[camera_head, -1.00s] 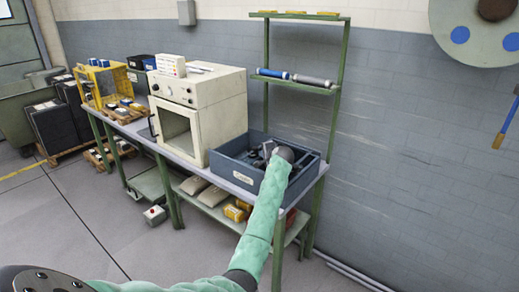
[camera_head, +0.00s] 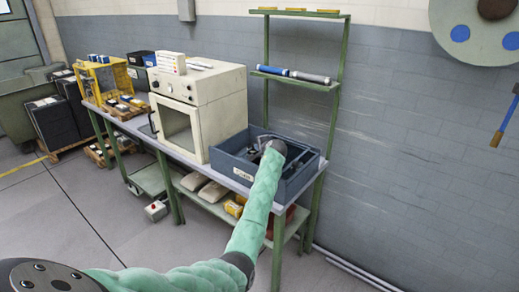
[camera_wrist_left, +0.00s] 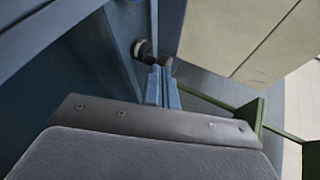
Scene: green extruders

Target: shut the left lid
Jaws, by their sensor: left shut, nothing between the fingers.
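A blue open-topped box (camera_head: 240,172) with a white label stands at the right end of the workbench. My left gripper (camera_head: 262,144) is over its inside, with the teal-sleeved arm passing over the front right wall. In the left wrist view, the fingers (camera_wrist_left: 160,86) are shut together with nothing between them, close to a blue wall (camera_wrist_left: 95,55). A dark round knob-like part with a pale ring (camera_wrist_left: 138,48) is just beyond them. I cannot clearly make out a separate left lid. My wrist hides part of the box's inside. My right gripper is not in view.
A cream oven-like machine (camera_head: 215,87) with a windowed front stands just left of the box. A green shelf post (camera_head: 332,115) rises behind it, with blue and grey rolls (camera_head: 295,75) on a shelf. A yellow frame (camera_head: 100,80) is farther left. The floor in front is open.

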